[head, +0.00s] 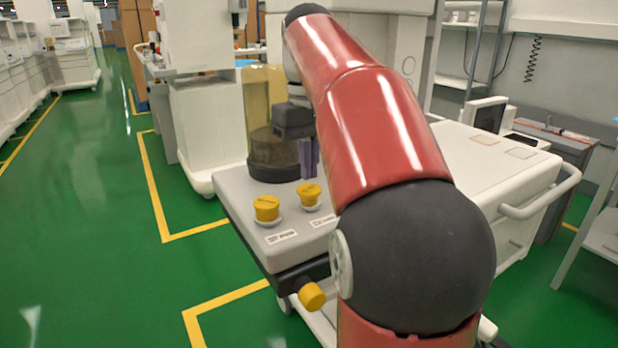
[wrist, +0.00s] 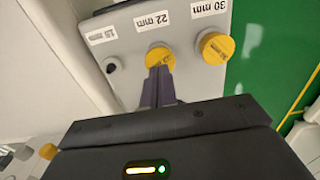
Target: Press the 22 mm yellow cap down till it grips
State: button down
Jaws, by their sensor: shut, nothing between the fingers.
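The 22 mm yellow cap (head: 310,195) sits upright on a white ring on the cart's grey top. In the wrist view this cap (wrist: 158,54) is beside the "22 mm" label (wrist: 152,21), partly hidden by my fingertips. My gripper (head: 308,174) is shut and empty, pointing down, with its tips just above the cap in the head view. In the wrist view the shut fingers (wrist: 160,74) overlap the cap's near edge. I cannot tell whether they touch it, or how firmly the cap is seated.
A second yellow cap (head: 267,208) sits at the "30 mm" label (wrist: 208,7). A bare small port (wrist: 112,66) is at the other end. A yellow knob-like piece (head: 313,296) is below the cart edge. A transparent yellowish cylinder (head: 262,100) stands behind my gripper.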

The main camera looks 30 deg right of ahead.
jog(key=shift+r, duration=2.4)
